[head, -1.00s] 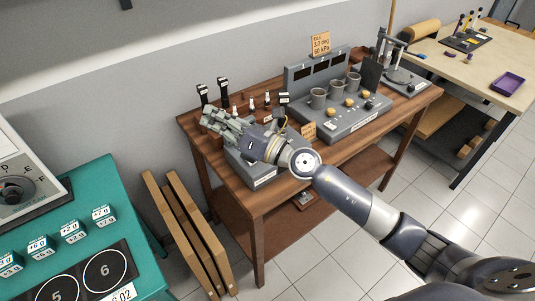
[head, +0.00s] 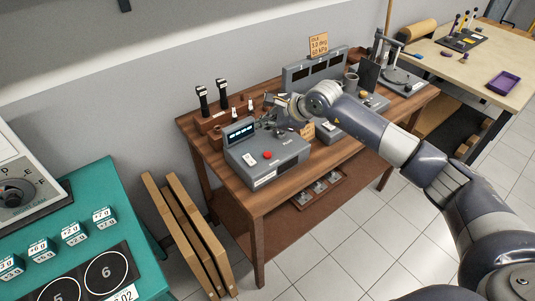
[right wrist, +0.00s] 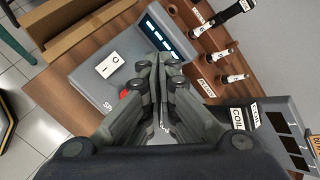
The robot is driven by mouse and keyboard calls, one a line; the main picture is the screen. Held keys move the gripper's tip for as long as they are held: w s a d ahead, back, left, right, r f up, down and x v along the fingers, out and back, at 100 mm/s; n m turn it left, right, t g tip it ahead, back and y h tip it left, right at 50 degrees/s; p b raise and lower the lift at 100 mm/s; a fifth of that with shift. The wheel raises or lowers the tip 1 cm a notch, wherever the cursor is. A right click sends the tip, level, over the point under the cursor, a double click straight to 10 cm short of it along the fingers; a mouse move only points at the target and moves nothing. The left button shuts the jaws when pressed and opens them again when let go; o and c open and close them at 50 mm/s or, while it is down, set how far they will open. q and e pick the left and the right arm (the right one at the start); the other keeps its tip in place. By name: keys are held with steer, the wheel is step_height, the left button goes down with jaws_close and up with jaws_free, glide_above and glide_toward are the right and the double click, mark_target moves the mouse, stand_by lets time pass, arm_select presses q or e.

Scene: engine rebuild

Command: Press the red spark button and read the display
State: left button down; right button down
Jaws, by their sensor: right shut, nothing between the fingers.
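The grey spark tester box (head: 268,160) stands at the near left end of the wooden bench. Its red button (head: 267,155) shows on the top face; in the right wrist view the button (right wrist: 125,93) is partly covered by my gripper. The display (head: 240,132) is on the raised back part and shows light blue marks too small to read; it also shows in the right wrist view (right wrist: 161,36). My right gripper (head: 270,116) is shut and empty, above the back right of the box, beside the display. My left gripper is out of view.
Boards (head: 182,230) lean left of the bench.

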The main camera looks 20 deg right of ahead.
steer(key=shift+f, duration=0.1)
steer(key=b, duration=0.5)
glide_above(266, 156)
step_height(266, 156, down, 8)
steer(key=shift+r, duration=0.1)
steer(key=shift+w+f, duration=0.1)
steer(key=shift+f, duration=0.35)
stand_by(0.8)
steer(key=shift+f+b, duration=0.35)
steer(key=shift+b, duration=0.5)
steer(key=shift+f+b, duration=0.55)
steer(key=shift+b, duration=0.05)
stand_by(0.3)
steer(key=shift+r, duration=0.1)
steer(key=shift+d+r+p, duration=0.1)
steer(key=shift+r+p, duration=0.25)
steer(key=shift+r, duration=0.45)
